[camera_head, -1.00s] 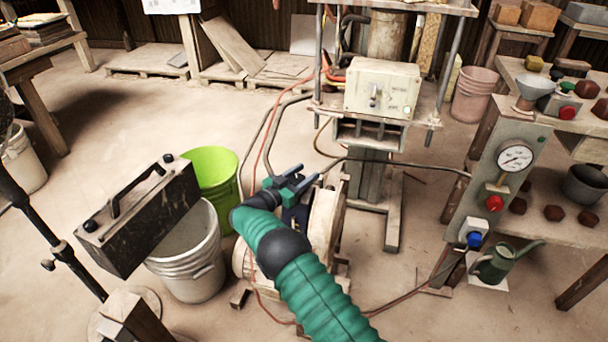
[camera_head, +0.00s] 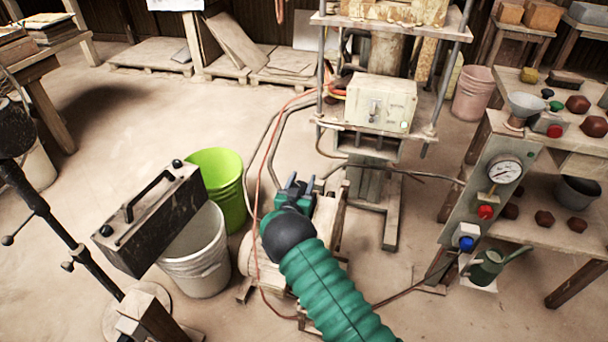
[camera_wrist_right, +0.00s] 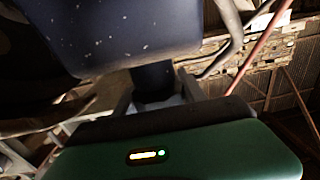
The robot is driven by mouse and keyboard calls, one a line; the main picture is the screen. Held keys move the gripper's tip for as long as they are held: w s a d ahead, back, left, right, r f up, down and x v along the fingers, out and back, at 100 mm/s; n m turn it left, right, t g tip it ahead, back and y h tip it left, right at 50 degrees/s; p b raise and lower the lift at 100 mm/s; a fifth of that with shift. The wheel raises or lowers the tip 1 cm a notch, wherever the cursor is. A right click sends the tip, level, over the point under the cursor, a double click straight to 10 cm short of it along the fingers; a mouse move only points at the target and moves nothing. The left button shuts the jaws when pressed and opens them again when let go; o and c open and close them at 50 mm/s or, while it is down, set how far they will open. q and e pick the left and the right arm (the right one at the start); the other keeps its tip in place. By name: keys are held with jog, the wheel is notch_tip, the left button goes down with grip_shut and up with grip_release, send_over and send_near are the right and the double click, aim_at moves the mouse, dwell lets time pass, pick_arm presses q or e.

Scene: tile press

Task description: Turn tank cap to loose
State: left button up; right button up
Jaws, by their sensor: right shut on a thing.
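My right gripper (camera_head: 296,187) reaches in from the bottom of the head view on its green sleeved arm, over the pale tank-like body (camera_head: 325,225) on the floor. In the right wrist view its jaws (camera_wrist_right: 155,100) are closed around a dark blue round part (camera_wrist_right: 152,80), which looks like the tank cap. A larger dark blue speckled body (camera_wrist_right: 120,30) fills the upper left of that view. In the head view my gripper and arm hide the cap, and its turn position cannot be read. My left gripper is not in view.
A press frame with a pale switch box (camera_head: 380,103) stands just behind. Hoses and an orange cable (camera_head: 258,190) run close by the gripper. A green bucket (camera_head: 218,185), a white bucket (camera_head: 205,260) and a dark handled box (camera_head: 150,220) are left. A gauge panel (camera_head: 487,195) stands right.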

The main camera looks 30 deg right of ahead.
jog(key=shift+w+a+n+t+y+p, duration=0.15)
jog(key=shift+n+t+y+p, duration=0.1)
jog(key=shift+n+t+y, duration=0.25)
jog(key=shift+a+n+t+y+p, duration=0.1)
jog(key=shift+n+t+y+p, duration=0.1)
jog(key=shift+n+t+y, duration=0.25)
jog(key=shift+y, duration=0.25)
jog(key=o, duration=1.4)
jog(key=shift+c, duration=0.2)
jog(key=shift+s+a+p, duration=0.3)
jog(key=p+v, duration=0.4)
jog(key=v, duration=1.2)
jog(key=shift+f, duration=0.3)
